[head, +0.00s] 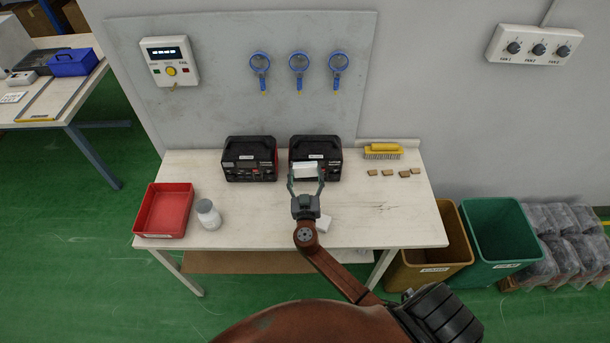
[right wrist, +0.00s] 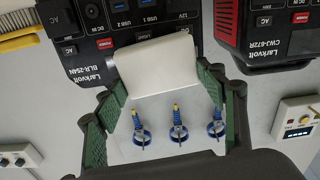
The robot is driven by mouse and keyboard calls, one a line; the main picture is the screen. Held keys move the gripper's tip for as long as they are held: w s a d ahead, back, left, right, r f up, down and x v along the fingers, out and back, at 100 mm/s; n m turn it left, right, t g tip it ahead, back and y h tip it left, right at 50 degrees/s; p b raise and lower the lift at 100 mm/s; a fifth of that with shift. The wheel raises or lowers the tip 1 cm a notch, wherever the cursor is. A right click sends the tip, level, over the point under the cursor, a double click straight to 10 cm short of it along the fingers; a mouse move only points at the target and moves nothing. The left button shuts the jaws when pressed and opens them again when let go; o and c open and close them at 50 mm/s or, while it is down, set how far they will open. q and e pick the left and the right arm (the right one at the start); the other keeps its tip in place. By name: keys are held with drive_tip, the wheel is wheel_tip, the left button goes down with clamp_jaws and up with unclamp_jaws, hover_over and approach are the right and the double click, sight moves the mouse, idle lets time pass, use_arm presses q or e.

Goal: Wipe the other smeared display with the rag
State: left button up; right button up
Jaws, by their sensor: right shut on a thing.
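Two black and red power stations stand side by side at the back of the white workbench: a left one (head: 250,160) and a right one (head: 325,147). My right gripper (head: 306,178) is shut on a white rag (head: 305,169), in front of the right station. In the right wrist view the rag (right wrist: 158,78) spans between the green fingers and covers part of the station marked BLR-254N (right wrist: 115,25). The rag hides the display area, so I cannot tell if it is smeared or touched. The station marked CWJ-672R (right wrist: 265,30) shows beside it. My left gripper is out of view.
A yellow brush (head: 383,151) and several small brown pieces (head: 388,173) lie at the right.

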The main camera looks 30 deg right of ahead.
drive_tip(key=shift+w+d+b, duration=0.3)
drive_tip(key=shift+w+b, duration=0.1)
drive_tip(key=shift+w, duration=0.15)
